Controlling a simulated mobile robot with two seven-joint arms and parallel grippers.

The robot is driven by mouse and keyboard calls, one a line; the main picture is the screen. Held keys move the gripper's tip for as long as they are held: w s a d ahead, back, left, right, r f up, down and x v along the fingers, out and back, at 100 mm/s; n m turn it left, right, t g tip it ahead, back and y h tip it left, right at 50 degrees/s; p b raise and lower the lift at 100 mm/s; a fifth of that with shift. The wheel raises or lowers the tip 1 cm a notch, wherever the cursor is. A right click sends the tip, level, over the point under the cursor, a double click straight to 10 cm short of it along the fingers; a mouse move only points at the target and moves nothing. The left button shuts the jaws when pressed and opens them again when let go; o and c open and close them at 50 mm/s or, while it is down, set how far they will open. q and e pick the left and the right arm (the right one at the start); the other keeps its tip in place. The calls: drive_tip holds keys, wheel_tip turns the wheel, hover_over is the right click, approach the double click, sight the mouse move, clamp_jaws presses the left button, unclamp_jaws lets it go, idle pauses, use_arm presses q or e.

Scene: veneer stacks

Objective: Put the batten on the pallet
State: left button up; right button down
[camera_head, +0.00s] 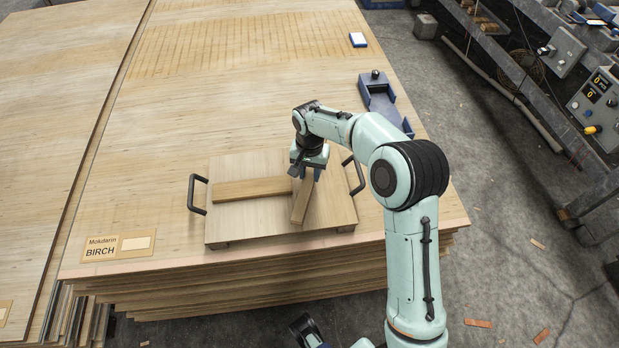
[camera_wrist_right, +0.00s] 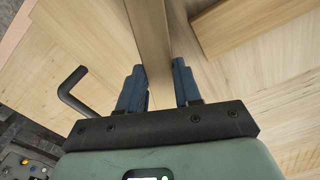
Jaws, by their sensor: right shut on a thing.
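The pallet (camera_head: 230,220) is a pale wooden board on low runners with a dark handle at each side. It lies near the front edge of the big veneer stack. My right gripper (camera_head: 308,175) is over its right half, shut on a wooden batten (camera_head: 301,205). The batten points toward the front of the pallet; I cannot tell whether it touches the board. In the right wrist view the batten (camera_wrist_right: 150,40) runs up from between the blue fingers (camera_wrist_right: 158,88). Its far end is hidden by the gripper in the head view.
A second wooden strip (camera_head: 250,189) lies crosswise on the pallet's left half, close to the held batten. A birch label (camera_head: 118,245) is at front left.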

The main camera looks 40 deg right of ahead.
sight(310, 175)
drive_tip(key=shift+f, duration=1.4)
drive_tip(key=shift+f, duration=0.15)
drive_tip(key=c, duration=0.8)
unclamp_jaws()
wheel_tip(310, 175, up, 12)
drive_tip(key=shift+r+p, duration=0.2)
drive_tip(key=shift+p, duration=0.8)
